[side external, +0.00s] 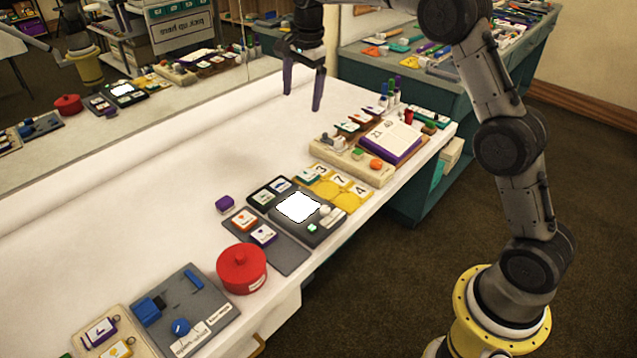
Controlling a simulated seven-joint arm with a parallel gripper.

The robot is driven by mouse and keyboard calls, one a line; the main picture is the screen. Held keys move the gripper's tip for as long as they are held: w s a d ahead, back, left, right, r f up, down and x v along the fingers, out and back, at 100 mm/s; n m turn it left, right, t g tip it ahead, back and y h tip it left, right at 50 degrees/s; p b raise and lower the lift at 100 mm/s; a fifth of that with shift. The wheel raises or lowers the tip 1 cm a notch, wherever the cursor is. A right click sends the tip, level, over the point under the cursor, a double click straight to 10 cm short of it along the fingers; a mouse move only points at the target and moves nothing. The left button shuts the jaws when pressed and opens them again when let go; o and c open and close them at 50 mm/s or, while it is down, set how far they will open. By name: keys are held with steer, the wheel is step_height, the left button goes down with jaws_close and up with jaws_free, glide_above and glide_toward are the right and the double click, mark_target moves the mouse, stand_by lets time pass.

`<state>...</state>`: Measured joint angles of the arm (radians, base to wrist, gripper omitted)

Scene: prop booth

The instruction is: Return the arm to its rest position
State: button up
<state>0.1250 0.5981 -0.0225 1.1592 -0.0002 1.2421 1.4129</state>
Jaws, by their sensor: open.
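My gripper (302,88) hangs above the far part of the white table (150,205), its two dark fingers pointing down. The fingers are apart and nothing is between them. My arm (510,140) rises from a yellow base ring at the right and bends over the top of the view toward the gripper.
Along the table's front edge stand a red lidded pot (242,268), a grey board with blue parts (185,308), a dark tray with a bright white square (298,207), and yellow number cards (340,182). A purple block (225,203) lies nearby. A mirror backs the table. The table's left middle is clear.

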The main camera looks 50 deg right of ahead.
steer(key=s+a+r+n+t, duration=0.2)
steer(key=s+a+r+n, duration=0.1)
steer(key=s+r, duration=0.55)
steer(key=s+a+r+n+t, duration=0.15)
steer(key=s+r, duration=0.35)
steer(key=s, duration=0.7)
steer(key=s+a+f+n, duration=0.1)
steer(key=s+f+n, duration=0.5)
steer(key=s, duration=0.3)
steer(key=s+a+f+n, duration=0.1)
steer(key=s+f+n, duration=0.5)
steer(key=s, duration=0.3)
steer(key=shift+s+a+n, duration=0.15)
steer(key=shift+a+n, duration=0.05)
steer(key=shift+n, duration=0.35)
steer(key=shift+r, duration=0.1)
steer(key=shift+c, duration=0.3)
